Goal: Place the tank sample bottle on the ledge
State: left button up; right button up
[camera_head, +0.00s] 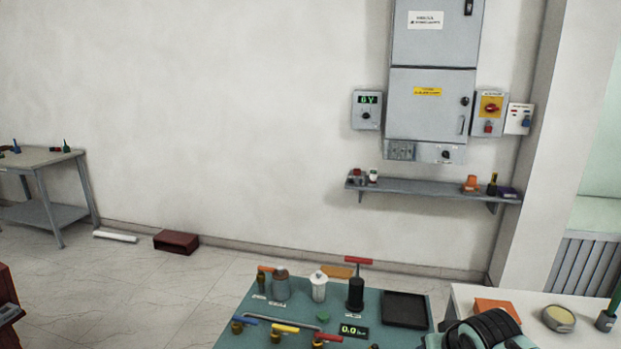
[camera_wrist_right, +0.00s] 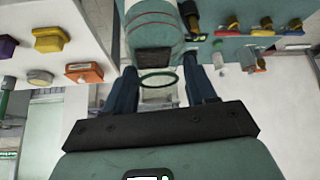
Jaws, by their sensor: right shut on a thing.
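The grey wall ledge (camera_head: 430,187) runs below the electrical cabinet in the head view. A small red-topped item (camera_head: 356,176), a white item (camera_head: 373,176), an orange block (camera_head: 471,183), a dark bottle shape with a yellow top (camera_head: 492,184) and a purple block (camera_head: 508,193) stand on it. In the right wrist view my right gripper (camera_wrist_right: 163,85) is shut on a see-through thing with a dark green ring (camera_wrist_right: 158,87). It may be the tank sample bottle; its outline is unclear. It does not show in the head view. My left gripper is not in view.
A teal bench (camera_head: 240,340) holds a grey can, a white jar, a black pump, valves and a black tray (camera_head: 405,309). A white table (camera_head: 470,296) stands at the right. The ledge's middle is clear. A dark red box (camera_head: 176,242) lies on the floor.

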jog(key=a+f, duration=0.3)
jog(key=f, duration=0.8)
jog(key=w+a+f, duration=0.1)
jog(key=a+f, duration=0.3)
jog(key=f, duration=0.7)
jog(key=shift+w+f, duration=0.2)
jog(key=shift+f, duration=0.15)
jog(key=shift+a+r, duration=0.1)
